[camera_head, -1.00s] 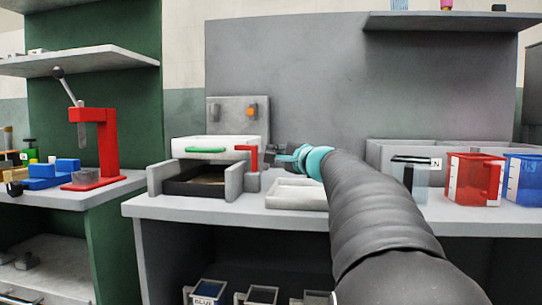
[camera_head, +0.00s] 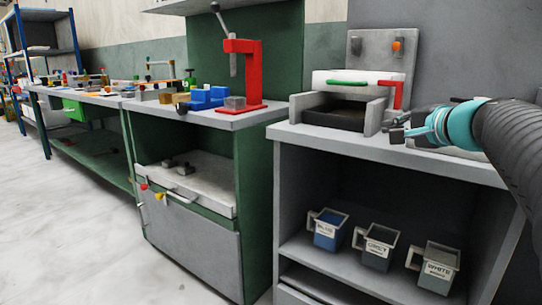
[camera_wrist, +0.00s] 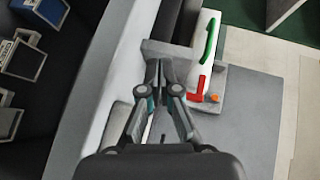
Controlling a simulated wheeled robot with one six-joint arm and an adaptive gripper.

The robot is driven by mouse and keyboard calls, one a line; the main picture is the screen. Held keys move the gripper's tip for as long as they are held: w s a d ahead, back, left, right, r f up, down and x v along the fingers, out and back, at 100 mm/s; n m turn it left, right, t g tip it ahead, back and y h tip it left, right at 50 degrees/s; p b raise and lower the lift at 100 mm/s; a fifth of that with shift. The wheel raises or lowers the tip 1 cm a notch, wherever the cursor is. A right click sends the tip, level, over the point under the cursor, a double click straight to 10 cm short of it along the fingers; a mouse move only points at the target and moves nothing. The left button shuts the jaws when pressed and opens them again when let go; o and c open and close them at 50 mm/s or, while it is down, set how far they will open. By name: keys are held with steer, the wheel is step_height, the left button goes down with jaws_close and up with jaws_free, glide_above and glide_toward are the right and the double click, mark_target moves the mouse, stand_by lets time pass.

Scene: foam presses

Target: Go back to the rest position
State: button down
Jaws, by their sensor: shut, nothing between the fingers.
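My gripper (camera_head: 397,133) is shut and empty, at the right end of the foam press, in front of and below its red lever (camera_head: 397,94). The press has a white lid (camera_head: 345,79) with a green handle (camera_head: 347,83) above a dark base (camera_head: 340,112). In the wrist view my gripper (camera_wrist: 163,74) points towards the press side, with the red lever (camera_wrist: 196,92) just to its right. Whether a finger touches the press, I cannot tell. My dark arm enters from the right and hides part of the bench.
Blue, grey and white labelled jugs (camera_head: 331,231) stand on the shelf below the grey bench (camera_head: 395,152). A red lever press (camera_head: 243,75) and blue blocks (camera_head: 207,97) stand on the green bench to the left. Open floor (camera_head: 75,225) lies at left.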

steer(key=s+a+f+n+g+p, duration=0.1)
steer(key=s+a+f+n+g, duration=0.25)
steer(key=s+a+f, duration=0.35)
steer(key=s+a+f+n+g+h+p, duration=0.2)
steer(key=s+f+n, duration=0.2)
steer(key=s+f, duration=0.4)
steer(key=s+a+f+n+g+h+p, duration=0.2)
steer(key=s+f+n, duration=0.3)
steer(key=s+f, duration=0.3)
steer(key=s+g, duration=0.1)
steer(key=s, duration=0.2)
steer(key=shift+s+a+f, duration=0.15)
steer(key=shift+s, duration=0.1)
steer(key=shift+n+g, duration=0.25)
